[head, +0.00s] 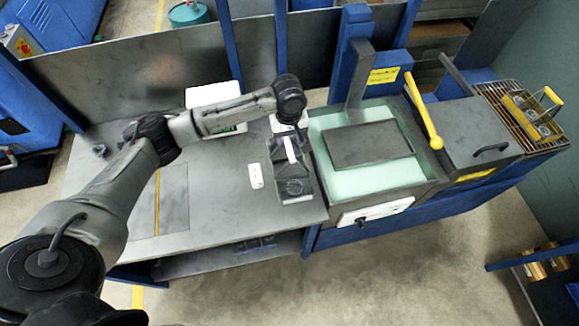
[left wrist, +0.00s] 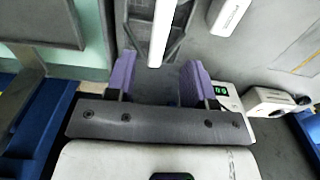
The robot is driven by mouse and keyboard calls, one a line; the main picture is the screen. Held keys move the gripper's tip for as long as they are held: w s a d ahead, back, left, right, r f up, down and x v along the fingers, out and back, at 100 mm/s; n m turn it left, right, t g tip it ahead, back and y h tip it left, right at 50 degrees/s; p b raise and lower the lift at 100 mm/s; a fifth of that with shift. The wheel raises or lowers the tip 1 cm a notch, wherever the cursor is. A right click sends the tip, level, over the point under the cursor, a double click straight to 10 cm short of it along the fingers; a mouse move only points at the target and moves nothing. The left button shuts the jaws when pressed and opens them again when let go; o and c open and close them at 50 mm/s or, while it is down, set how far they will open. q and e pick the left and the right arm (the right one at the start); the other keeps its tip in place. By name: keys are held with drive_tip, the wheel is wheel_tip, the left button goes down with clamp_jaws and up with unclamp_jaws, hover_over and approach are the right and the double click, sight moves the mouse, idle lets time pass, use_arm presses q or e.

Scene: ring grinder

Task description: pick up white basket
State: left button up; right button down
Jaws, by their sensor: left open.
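The basket with the white handle (head: 290,150) stands on the grey worktable, just left of the green-lined tank. Its body (head: 297,188) looks dark grey. In the left wrist view, the white handle bar (left wrist: 163,30) lies ahead of and between the two purple fingertips, with part of the basket's grey frame (left wrist: 182,22) beyond. My left gripper (head: 287,137) is above the rear end of the basket. It is open (left wrist: 158,82), with a gap on both sides of the bar. Contact cannot be told. My right gripper is not seen.
A green-lined tank (head: 317,125) with a dark lid plate stands right of the basket. A yellow lever (head: 422,105) and a yellow-handled basket (head: 535,115) are farther right. A small white device (head: 256,175) lies left of the basket. The table's left part is mostly clear.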

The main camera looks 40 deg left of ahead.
sight(289, 146)
use_arm(q)
drive_tip(key=shift+w+a+f, duration=0.1)
drive_tip(key=shift+f, duration=1.95)
drive_tip(key=shift+w+a+f, duration=0.1)
drive_tip(key=shift+f, duration=1.95)
drive_tip(key=shift+c, duration=0.3)
clamp_jaws()
drive_tip(key=shift+r, duration=0.1)
